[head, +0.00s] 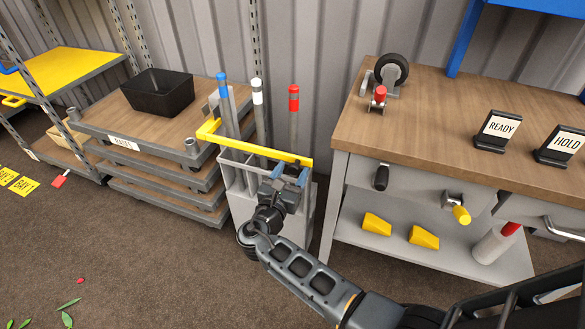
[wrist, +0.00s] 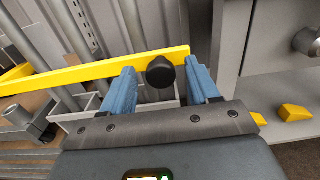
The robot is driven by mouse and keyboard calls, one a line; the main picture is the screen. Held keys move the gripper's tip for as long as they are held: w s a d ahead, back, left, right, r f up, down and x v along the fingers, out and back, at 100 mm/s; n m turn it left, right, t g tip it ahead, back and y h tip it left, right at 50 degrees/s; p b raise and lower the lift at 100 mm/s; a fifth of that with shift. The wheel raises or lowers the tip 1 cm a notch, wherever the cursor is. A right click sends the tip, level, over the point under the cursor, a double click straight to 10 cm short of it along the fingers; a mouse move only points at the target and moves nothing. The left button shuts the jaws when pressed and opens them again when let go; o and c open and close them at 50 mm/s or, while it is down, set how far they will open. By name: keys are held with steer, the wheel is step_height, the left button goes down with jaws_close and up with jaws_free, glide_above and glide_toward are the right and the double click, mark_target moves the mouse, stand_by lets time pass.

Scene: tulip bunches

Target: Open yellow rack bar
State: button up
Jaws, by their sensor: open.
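The yellow rack bar (head: 250,144) runs across the front of a grey rack (head: 300,200) and bends back at its left end. Poles with blue (head: 222,76), white (head: 257,84) and red (head: 293,90) tops stand in the rack behind it. In the wrist view the bar (wrist: 85,72) carries a round black knob (wrist: 160,72) near its right end. My gripper (head: 289,178) is at the bar's right half. Its blue fingers (wrist: 161,78) are open, one on each side of the knob, with gaps between them and the knob. Whether they touch the bar is unclear.
A workbench (head: 450,120) with READY (head: 497,131) and HOLD (head: 560,145) signs stands close on the right. Stacked pallets (head: 150,150) with a black bin (head: 158,92) stand on the left. The floor in front at left is mostly free, with leaves (head: 68,304) scattered.

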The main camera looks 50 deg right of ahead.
steer(key=shift+x, duration=1.05)
jaws_close()
